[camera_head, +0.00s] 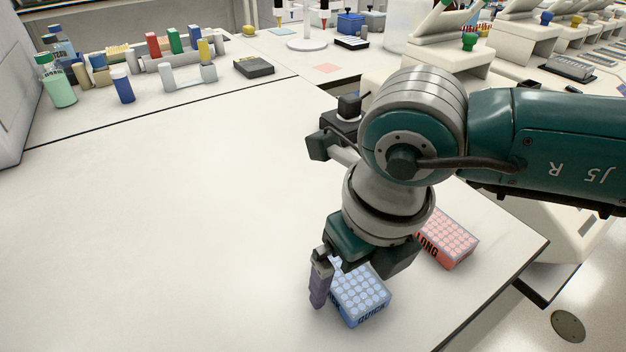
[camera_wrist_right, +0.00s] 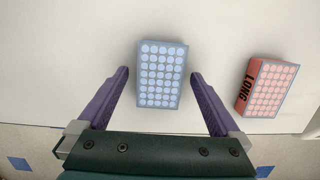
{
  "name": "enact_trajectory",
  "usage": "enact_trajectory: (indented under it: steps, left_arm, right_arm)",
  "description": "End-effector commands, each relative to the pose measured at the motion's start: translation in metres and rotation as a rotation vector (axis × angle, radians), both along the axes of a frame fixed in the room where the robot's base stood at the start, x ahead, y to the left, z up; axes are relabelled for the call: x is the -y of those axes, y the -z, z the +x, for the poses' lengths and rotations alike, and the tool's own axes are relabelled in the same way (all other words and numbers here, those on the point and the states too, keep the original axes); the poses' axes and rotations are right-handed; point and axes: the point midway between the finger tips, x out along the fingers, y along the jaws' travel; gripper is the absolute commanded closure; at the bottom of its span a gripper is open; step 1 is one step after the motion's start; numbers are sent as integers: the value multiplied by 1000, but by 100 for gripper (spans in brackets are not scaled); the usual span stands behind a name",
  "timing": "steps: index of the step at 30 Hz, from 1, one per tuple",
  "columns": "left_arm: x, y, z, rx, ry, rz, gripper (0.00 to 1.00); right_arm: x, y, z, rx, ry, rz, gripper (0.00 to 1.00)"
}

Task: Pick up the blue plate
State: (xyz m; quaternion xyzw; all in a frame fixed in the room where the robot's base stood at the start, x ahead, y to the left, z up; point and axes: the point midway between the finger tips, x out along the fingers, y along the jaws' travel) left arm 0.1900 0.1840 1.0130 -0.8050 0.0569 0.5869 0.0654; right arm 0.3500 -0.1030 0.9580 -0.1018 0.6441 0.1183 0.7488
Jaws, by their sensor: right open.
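The blue plate (camera_head: 362,297) is a light blue block with rows of round wells and the word QUICK on its side. It lies on the white table, partly hidden behind my right gripper (camera_head: 330,290) in the head view. In the right wrist view the blue plate (camera_wrist_right: 161,75) lies between the lines of my two purple fingers. The right gripper (camera_wrist_right: 159,80) is open, with one finger on each side of the plate and a gap to each. My left gripper is not in view.
A red plate (camera_head: 449,238) marked LONG lies to the right of the blue one, near the table edge; it also shows in the right wrist view (camera_wrist_right: 269,88). Bottles and racks (camera_head: 125,85) stand at the back left. The table's left and middle (camera_head: 180,210) are clear.

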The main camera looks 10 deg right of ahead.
Motion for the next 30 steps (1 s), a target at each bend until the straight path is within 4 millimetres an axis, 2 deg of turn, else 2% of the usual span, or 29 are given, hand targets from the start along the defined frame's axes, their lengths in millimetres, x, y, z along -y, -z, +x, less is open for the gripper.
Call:
enact_trajectory:
  steps: [17,30]
  left_arm:
    - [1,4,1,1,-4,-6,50]
    - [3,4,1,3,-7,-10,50]
  right_arm:
    - [0,4,0,0,0,0,0]
    - [0,4,0,0,0,0,47]
